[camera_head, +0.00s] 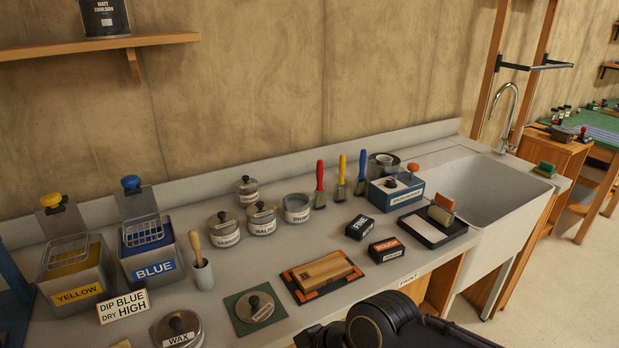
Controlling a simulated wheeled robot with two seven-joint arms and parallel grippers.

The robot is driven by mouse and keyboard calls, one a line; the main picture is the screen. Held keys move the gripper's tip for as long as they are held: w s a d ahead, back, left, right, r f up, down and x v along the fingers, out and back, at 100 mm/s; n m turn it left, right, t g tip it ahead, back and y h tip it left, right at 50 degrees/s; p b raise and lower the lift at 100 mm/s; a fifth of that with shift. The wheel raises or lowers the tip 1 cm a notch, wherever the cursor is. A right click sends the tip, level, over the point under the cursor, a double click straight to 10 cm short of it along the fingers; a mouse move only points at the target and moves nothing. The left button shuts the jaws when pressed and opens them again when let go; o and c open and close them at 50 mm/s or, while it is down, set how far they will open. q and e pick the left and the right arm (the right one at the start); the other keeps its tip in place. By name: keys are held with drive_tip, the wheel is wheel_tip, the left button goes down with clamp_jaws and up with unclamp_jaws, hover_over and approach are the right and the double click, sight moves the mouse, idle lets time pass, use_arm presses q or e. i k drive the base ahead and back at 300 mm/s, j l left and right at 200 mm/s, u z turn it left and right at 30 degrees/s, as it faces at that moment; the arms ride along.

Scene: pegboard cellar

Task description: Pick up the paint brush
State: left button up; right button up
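Three upright tools with coloured handles, which look like brushes, stand in a row near the back of the counter: a red-handled one (319,184), a yellow-handled one (341,178) and a blue-handled one (361,175). A wooden-handled tool (196,248) stands tilted in a small pale cup (203,274); its lower end is hidden. I cannot tell which is the task's paint brush. My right arm comes in at the bottom right, its dark end (318,337) low at the front edge, apart from all of these; its fingers are not clear. My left gripper is out of view.
Yellow (78,292) and blue (153,266) labelled bins stand left. Several lidded tins, a wooden block on a dark mat (292,287), small boxes and a black tray (452,235) crowd the counter. A sink (497,205) lies right; a shelf (60,50) hangs upper left.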

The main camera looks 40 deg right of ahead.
sight(361, 180)
drive_tip(key=z, duration=1.8)
drive_tip(key=i+l, duration=0.2)
drive_tip(key=l, duration=0.15)
